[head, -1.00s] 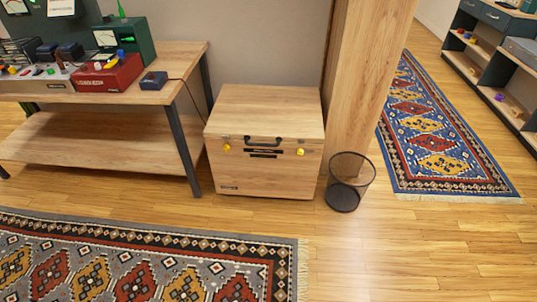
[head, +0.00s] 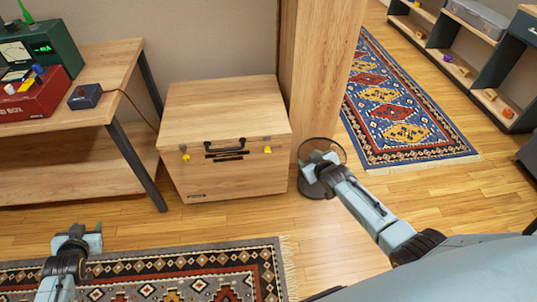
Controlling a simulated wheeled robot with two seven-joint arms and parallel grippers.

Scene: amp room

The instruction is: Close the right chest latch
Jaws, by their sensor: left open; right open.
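A light wooden chest (head: 228,110) with its lid down stands on the floor beside the bench. Its front has a black handle (head: 225,146) in the middle and two yellow latches. The right latch (head: 267,150) is near the front's right end, and the left latch (head: 186,157) is near its left end. The latches are too small to tell how they are set. My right gripper (head: 314,167) is open and empty, right of the chest and in front of the bin. My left gripper (head: 76,238) is open and empty, low at the left over the grey patterned rug.
A black mesh bin (head: 312,189) stands just right of the chest, partly hidden by my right gripper. A wooden bench (head: 105,62) with electronics stands at the left. A wooden pillar (head: 335,60) rises behind the bin. The floor before the chest is clear.

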